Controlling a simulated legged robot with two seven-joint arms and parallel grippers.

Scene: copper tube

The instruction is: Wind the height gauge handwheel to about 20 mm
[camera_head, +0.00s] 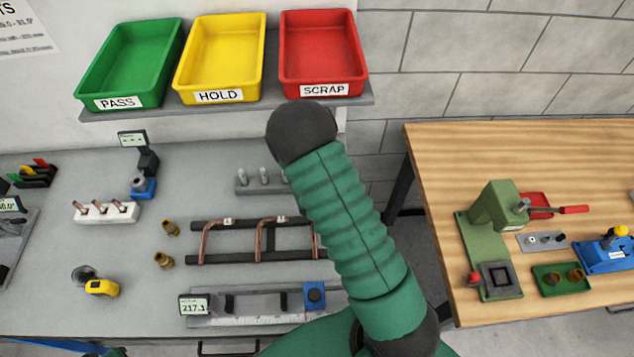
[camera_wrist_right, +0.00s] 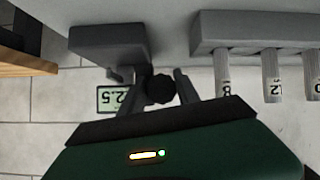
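The height gauge shows in the right wrist view as a grey block (camera_wrist_right: 108,42) with a small display (camera_wrist_right: 119,99). The display appears upside down and seems to read about 2.5. A dark round handwheel (camera_wrist_right: 159,89) sits beside it. My right gripper (camera_wrist_right: 162,75) has one finger on each side of the handwheel, very close to it. I cannot tell whether the fingers press on it. In the head view my right arm covers the gauge and my right gripper. My left gripper is in neither view.
A rack of labelled pins (camera_wrist_right: 258,32) stands close beside the gauge. On the grey bench are a copper tube rack (camera_head: 258,258), a length gauge reading 217.1 (camera_head: 195,304) and a tape measure (camera_head: 101,287). Green, yellow and red trays sit on a shelf (camera_head: 225,108) above. A wooden table (camera_head: 480,150) stands right.

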